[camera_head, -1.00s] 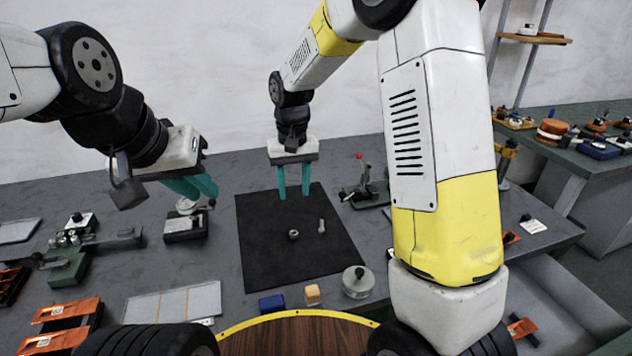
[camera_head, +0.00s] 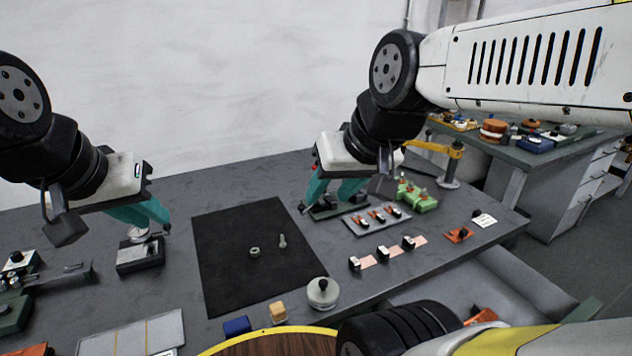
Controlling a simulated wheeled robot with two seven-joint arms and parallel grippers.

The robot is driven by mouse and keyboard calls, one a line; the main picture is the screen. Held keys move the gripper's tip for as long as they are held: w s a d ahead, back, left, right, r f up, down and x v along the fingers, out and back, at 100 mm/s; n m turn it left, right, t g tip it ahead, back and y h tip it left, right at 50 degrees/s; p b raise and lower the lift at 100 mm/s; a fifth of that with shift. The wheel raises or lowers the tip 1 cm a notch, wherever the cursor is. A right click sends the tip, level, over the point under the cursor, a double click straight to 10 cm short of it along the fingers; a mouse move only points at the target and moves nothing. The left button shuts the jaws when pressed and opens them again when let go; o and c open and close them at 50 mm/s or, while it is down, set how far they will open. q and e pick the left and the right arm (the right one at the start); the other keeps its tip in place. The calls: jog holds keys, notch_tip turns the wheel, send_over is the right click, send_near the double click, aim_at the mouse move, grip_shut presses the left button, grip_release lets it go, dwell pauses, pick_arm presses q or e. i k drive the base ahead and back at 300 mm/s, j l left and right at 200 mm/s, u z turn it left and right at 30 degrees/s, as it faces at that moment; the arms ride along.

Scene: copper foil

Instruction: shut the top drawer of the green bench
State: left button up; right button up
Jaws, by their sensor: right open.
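The green bench (camera_head: 505,155) stands at the back right, with a green top and a grey cabinet. A stack of drawer fronts (camera_head: 604,168) shows on its right side, partly cut off by the picture edge. How far the top drawer stands out is too small to tell. My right gripper (camera_head: 330,198) is open over the grey table, beside a small dark fixture and well left of the green bench. My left gripper (camera_head: 150,218) hangs at the left above a dark block with a round metal top; its finger gap is unclear.
The grey table (camera_head: 450,265) carries a black mat (camera_head: 225,275) with small metal parts, a green fixture (camera_head: 416,197) and a yellow-armed stand (camera_head: 450,165). Small orange-topped goods lie on the green bench. Floor shows between table and bench.

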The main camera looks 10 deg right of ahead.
aim_at(494, 278)
jog(key=k+l, duration=0.2)
jog(key=k+z, duration=0.1)
jog(key=z, duration=0.3)
jog(key=k+l+z, duration=0.1)
jog(key=z, duration=0.25)
jog(key=l+z, duration=0.2)
jog(key=z, duration=1.2)
jog(key=l+u, duration=0.1)
jog(key=k+l, duration=0.05)
jog(key=l, duration=0.05)
